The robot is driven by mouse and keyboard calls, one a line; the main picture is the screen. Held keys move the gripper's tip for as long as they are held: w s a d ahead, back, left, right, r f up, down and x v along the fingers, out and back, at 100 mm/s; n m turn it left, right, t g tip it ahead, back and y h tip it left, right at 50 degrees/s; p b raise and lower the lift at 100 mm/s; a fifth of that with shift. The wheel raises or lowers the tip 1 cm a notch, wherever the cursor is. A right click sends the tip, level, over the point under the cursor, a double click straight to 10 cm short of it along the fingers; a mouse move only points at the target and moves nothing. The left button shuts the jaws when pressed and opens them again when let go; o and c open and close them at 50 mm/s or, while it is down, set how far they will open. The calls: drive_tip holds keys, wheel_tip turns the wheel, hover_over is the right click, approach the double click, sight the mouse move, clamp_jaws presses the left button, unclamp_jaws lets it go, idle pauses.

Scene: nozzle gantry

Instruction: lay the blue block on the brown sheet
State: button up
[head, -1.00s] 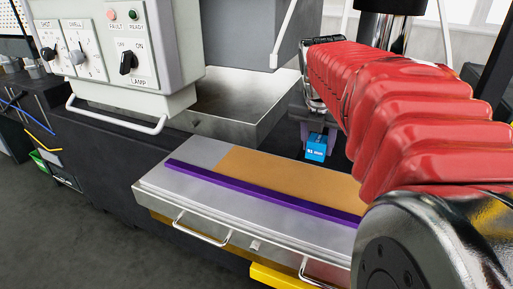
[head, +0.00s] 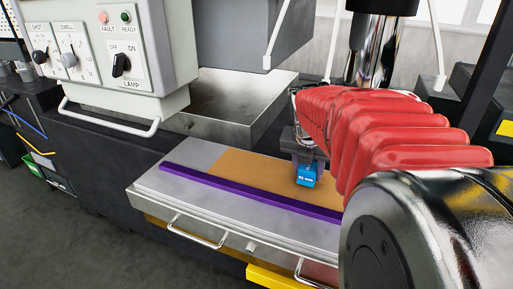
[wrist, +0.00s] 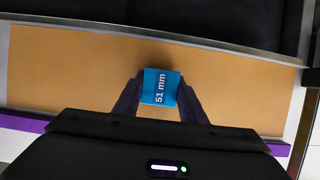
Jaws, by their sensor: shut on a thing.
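The blue block (head: 306,175), labelled "51 mm", is held between the dark fingers of my gripper (head: 306,160). In the wrist view the block (wrist: 160,87) sits between both fingertips (wrist: 160,98), over the brown sheet (wrist: 70,70). The brown sheet (head: 240,170) lies flat on the grey metal drawer top. A dark shadow shows on the sheet beside the block. I cannot tell whether the block touches the sheet or is slightly above it.
A purple strip (head: 250,193) runs along the sheet's front edge. A metal tray (head: 225,110) stands behind, and a control box (head: 125,50) with knobs hangs at the left. The sheet is bare on both sides of the block.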

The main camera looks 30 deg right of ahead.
drive_tip(key=shift+f, duration=0.45)
drive_tip(key=o, duration=1.4)
drive_tip(key=shift+f, duration=0.1)
drive_tip(key=v, duration=1.2)
drive_tip(key=shift+a, duration=0.1)
drive_tip(key=shift+a, duration=0.1)
